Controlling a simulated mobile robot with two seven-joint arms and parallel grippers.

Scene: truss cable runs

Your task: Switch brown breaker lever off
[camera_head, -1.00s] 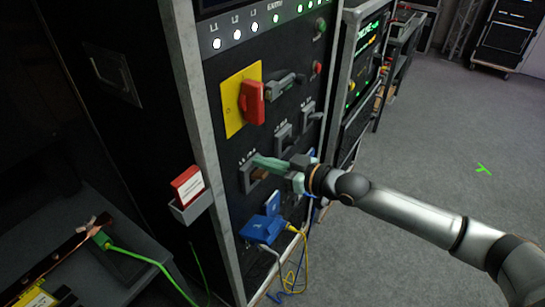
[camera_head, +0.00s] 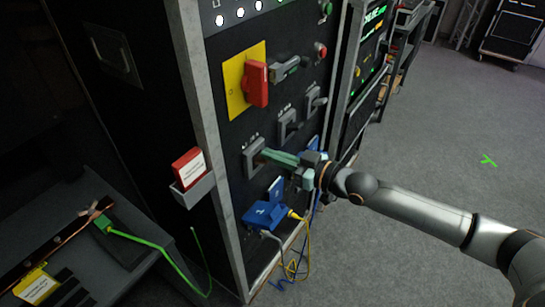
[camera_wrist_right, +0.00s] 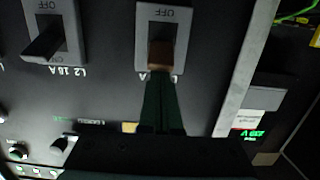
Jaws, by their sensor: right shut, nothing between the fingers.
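The brown breaker lever (camera_wrist_right: 161,53) sits in a grey breaker housing (camera_wrist_right: 164,20) in the right wrist view. An upside-down OFF label shows at the housing's far end from my fingers. My right gripper (camera_wrist_right: 160,78) is shut and empty, its dark fingertips right at the lever; I cannot tell whether they touch. In the head view the right gripper (camera_head: 264,154) reaches in from the right to the lowest left breaker housing (camera_head: 249,160). There the brown lever is hidden by the greenish fingers. My left gripper is not in view.
Neighbouring breakers (camera_head: 287,126) sit up and right of it. A red rotary switch (camera_head: 256,84) on a yellow plate is above. Blue connectors (camera_head: 262,215) with a yellow cable hang below. A red-and-white card holder (camera_head: 190,172) is on the cabinet side. Open floor lies right.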

